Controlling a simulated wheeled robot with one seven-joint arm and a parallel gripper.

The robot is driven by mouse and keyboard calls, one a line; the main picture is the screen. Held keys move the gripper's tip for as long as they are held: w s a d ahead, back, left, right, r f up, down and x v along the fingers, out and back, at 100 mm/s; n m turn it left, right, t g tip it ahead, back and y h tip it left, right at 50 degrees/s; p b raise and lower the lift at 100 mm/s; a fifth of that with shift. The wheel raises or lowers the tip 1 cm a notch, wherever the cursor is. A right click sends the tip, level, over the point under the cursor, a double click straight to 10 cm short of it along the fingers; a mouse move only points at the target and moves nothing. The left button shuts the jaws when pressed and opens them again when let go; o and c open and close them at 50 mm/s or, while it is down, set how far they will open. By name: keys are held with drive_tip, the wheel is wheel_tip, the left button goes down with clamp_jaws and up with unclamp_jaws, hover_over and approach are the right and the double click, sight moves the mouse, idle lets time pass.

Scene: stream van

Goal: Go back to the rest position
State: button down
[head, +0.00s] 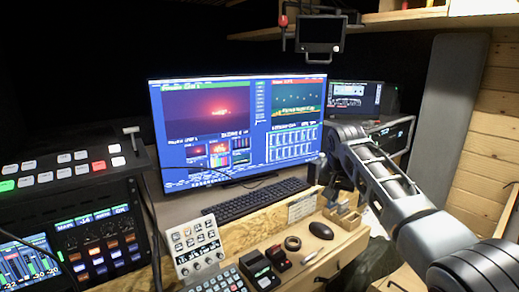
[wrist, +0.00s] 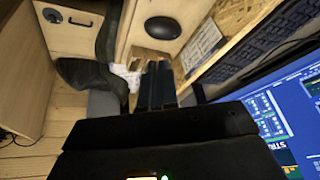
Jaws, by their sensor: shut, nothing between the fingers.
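My gripper (wrist: 157,84) shows in the wrist view with its two dark fingers side by side, shut and empty. It hangs in the air over the right part of the desk, near the edge of the large monitor. In the head view my arm reaches in from the lower right and bends down beside the monitor's right edge. The fingertips are hard to make out there against the dark background.
The large monitor (head: 237,125) and keyboard (head: 257,199) are close left of my arm. A black mouse (head: 320,230) lies on the wooden desk. A small screen (head: 320,34) hangs above. Control panels (head: 75,215) fill the left. A wooden wall (head: 495,140) stands at right.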

drive_tip(key=s+a+f+n+t+y, duration=0.1)
drive_tip(key=s+a+f, duration=0.3)
drive_tip(key=s+f, duration=0.5)
drive_tip(key=s+a+f+n+t+y, duration=0.15)
drive_tip(key=s+a+f, duration=0.3)
drive_tip(key=f, duration=0.85)
drive_tip(key=s+f+t, duration=0.1)
drive_tip(key=s+f, duration=0.2)
drive_tip(key=s, duration=0.6)
drive_tip(key=s+f+t, duration=0.1)
drive_tip(key=s+f, duration=0.3)
drive_tip(key=s, duration=0.6)
drive_tip(key=s+d+r+t+b, duration=0.15)
drive_tip(key=s+r, duration=0.25)
drive_tip(key=s, duration=0.7)
drive_tip(key=s+d+r+t+p, duration=0.1)
drive_tip(key=s+d+r+t, duration=0.15)
drive_tip(key=s, duration=0.85)
drive_tip(key=s+d+r+n+h, duration=0.1)
drive_tip(key=s+d+r, duration=0.1)
drive_tip(key=s+r, duration=0.4)
drive_tip(key=s+d+r+t, duration=0.1)
drive_tip(key=s+d+r, duration=0.2)
drive_tip(key=s+r, duration=0.4)
wheel_tip(320, 180, up, 6)
drive_tip(key=shift+f+n+h+b, duration=0.25)
drive_tip(key=shift+n+h+b, duration=0.1)
drive_tip(key=shift+b, duration=0.05)
drive_tip(key=shift+t, duration=0.25)
